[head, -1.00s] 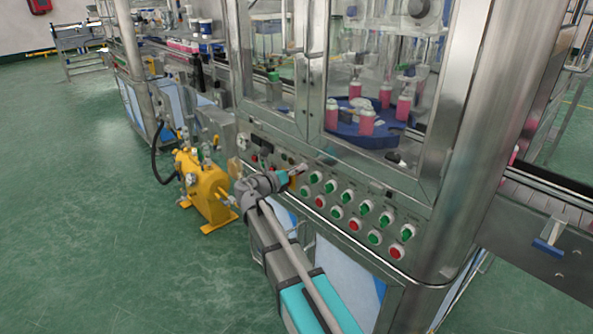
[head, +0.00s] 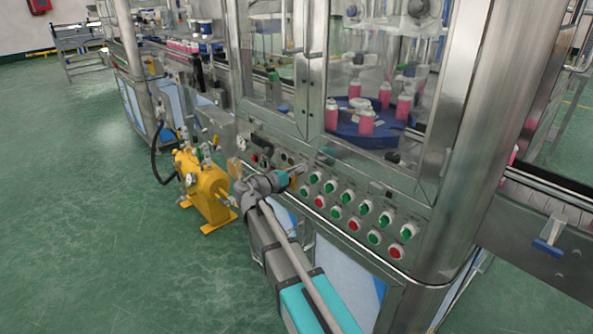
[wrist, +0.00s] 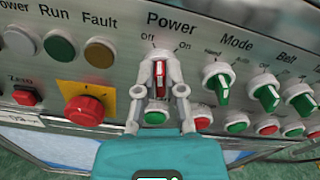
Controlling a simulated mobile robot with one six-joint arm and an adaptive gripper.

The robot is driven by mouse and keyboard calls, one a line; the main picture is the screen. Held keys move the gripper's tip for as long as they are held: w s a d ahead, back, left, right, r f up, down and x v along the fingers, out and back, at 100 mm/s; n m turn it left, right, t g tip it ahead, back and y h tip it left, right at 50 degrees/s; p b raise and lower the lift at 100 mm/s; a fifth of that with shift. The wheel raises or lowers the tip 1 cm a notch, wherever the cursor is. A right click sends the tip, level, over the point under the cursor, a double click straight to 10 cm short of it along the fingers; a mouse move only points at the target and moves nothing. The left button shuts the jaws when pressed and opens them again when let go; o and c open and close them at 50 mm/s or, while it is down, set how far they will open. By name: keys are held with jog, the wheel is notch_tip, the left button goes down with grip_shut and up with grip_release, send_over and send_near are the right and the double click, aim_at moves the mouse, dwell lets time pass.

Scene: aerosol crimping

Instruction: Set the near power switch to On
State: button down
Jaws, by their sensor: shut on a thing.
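The near power switch (wrist: 159,80) is a red knob under the word Power in the wrist view. Off is printed at its upper left and On at its upper right. My gripper (wrist: 160,70) has its two grey fingers closed around this knob, one on each side. The knob's handle looks nearly upright in the picture; its exact setting is hard to tell. In the head view my gripper (head: 298,170) is at the front panel (head: 322,213), and the switch is hidden there.
Mode (wrist: 218,83) and Belt (wrist: 263,92) switches with green handles sit to the right. A red emergency button (wrist: 84,110) on a yellow plate is to the left. Green and red push buttons lie below. A yellow pump unit (head: 203,187) stands on the floor left of my arm.

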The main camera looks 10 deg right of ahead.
jog(key=m, duration=0.4)
jog(key=shift+s+d, duration=0.1)
jog(key=m, duration=0.5)
jog(key=shift+s, duration=0.1)
jog(key=shift+m, duration=0.3)
jog(key=c, duration=0.7)
grip_release()
jog(key=shift+c, duration=0.2)
jog(key=v, duration=1.2)
